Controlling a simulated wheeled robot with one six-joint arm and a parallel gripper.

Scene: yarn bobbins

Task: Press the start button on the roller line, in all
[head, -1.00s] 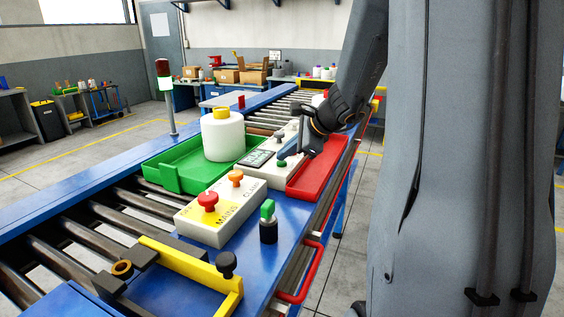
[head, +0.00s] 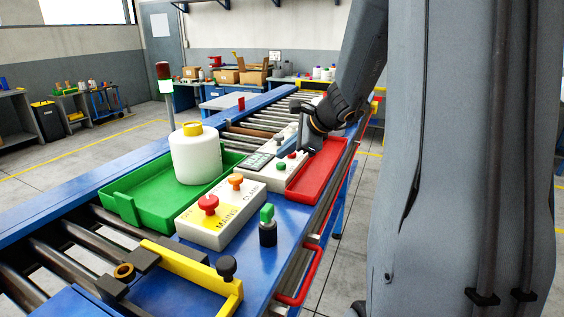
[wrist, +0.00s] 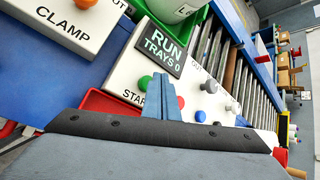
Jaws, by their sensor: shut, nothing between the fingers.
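The white control box (head: 265,179) of the roller line carries a green button (head: 281,166) and a red button (head: 291,156). In the wrist view the green button (wrist: 144,83) sits by a partly hidden label beginning "STAR", and the red button (wrist: 181,101) lies beside it. The display (wrist: 159,46) reads "RUN TRAYS 0". My gripper (wrist: 163,80) is shut and empty, its blue fingers in front of the box between the two buttons in the picture. In the head view my gripper is above the box, apart from the green button.
A green tray (head: 122,203) with a white bobbin (head: 195,157) is on the rollers. A red tray (head: 318,169) lies right of the box. Nearer stand a mains and clamp box (head: 213,235), a green-topped switch (head: 267,215) and a yellow bar (head: 190,268).

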